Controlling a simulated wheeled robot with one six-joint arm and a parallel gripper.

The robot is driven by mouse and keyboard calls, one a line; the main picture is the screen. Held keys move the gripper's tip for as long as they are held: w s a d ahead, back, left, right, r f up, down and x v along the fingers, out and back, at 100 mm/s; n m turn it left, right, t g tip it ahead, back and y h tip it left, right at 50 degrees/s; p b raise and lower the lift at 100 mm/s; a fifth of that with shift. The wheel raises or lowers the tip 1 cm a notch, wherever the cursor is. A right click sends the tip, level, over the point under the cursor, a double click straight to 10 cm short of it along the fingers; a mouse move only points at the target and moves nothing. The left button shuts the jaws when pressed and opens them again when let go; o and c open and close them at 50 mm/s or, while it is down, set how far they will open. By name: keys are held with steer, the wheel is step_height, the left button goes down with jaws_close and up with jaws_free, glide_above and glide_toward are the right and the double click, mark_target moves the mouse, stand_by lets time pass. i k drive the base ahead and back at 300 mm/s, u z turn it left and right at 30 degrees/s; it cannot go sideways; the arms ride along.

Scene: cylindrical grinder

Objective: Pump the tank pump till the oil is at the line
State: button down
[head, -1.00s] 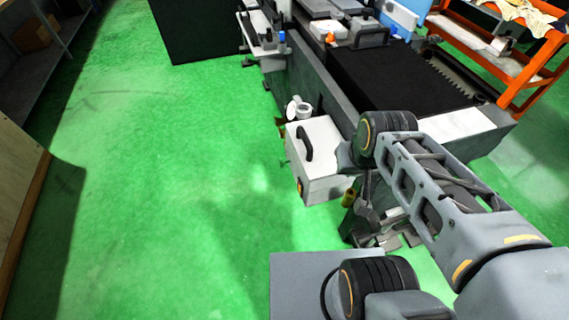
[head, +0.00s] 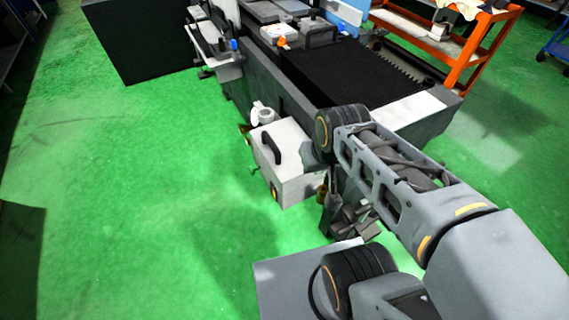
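A light grey box-shaped tank (head: 290,165) with a black handle on top stands on the floor against the near side of the grinder (head: 345,85). A small white round fitting (head: 262,114) sits at its far left corner. The oil level and its line cannot be made out. My arm reaches over from the lower right, its elbow just right of the tank. Dark grey jointed parts (head: 350,215) below the elbow look like my gripper, right of the tank and apart from the handle. Its fingers are too unclear to tell open or shut.
Green floor (head: 130,190) is clear to the left of the tank. An orange cart (head: 440,40) stands behind the grinder, and a blue cart (head: 556,48) at the far right. A dark cabinet (head: 145,45) stands at the back left.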

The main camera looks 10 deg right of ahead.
mark_target(251, 170)
steer(key=u, duration=0.55)
steer(key=k, duration=0.65)
steer(key=u, duration=0.85)
steer(key=i, duration=1.35)
steer(key=z, duration=0.15)
